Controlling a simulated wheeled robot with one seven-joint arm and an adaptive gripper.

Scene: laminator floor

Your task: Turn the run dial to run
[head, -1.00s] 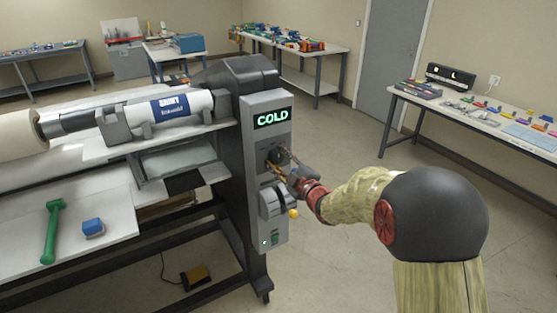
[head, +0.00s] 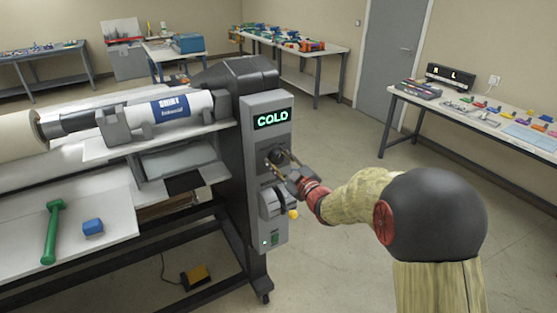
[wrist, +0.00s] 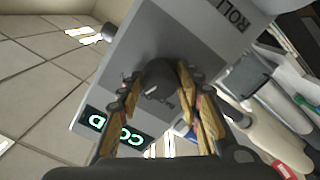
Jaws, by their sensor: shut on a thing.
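The run dial is a dark round knob (wrist: 160,80) on the grey control panel (wrist: 115,75). In the head view the dial (head: 277,157) sits below a lit green display (head: 272,118) that reads COLD. My gripper (wrist: 163,95) is shut on the dial, with one yellow-sided finger on each side of it. In the head view my gripper (head: 282,168) reaches the panel from the right and partly covers the dial. The dial's pointer and its markings are too small or hidden to read.
Below the dial is another control with a yellow-tipped lever (head: 292,213). The laminator's roll (head: 185,106) and bed lie left of the panel, with a green tool (head: 51,230) and a blue block (head: 92,226). Floor to the right is clear up to a side table (head: 480,122).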

